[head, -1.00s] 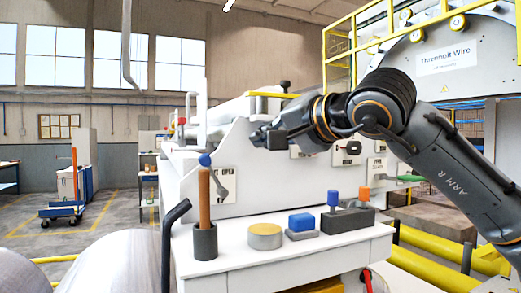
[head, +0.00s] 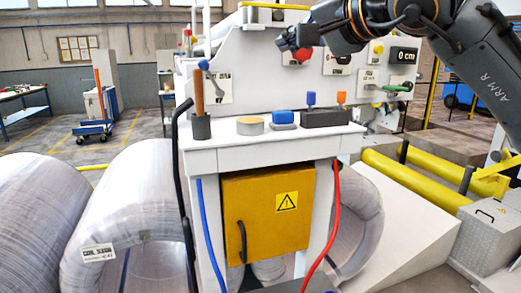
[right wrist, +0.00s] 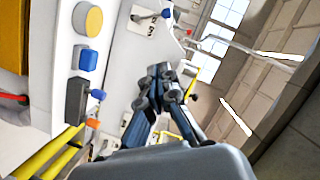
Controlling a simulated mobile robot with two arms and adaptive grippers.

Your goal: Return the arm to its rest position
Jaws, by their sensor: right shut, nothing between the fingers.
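My right arm comes in from the upper right in the head view. My right gripper (head: 283,42) is in front of the white machine panel (head: 245,85), above the shelf, and holds nothing. In the right wrist view the dark fingers of my right gripper (right wrist: 160,72) are shut together, with the machine's white face to their left. My left gripper is not in view.
Below is a yellow cabinet (head: 265,210). Large wire coils (head: 120,220) stand at left, yellow rails (head: 415,180) at right.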

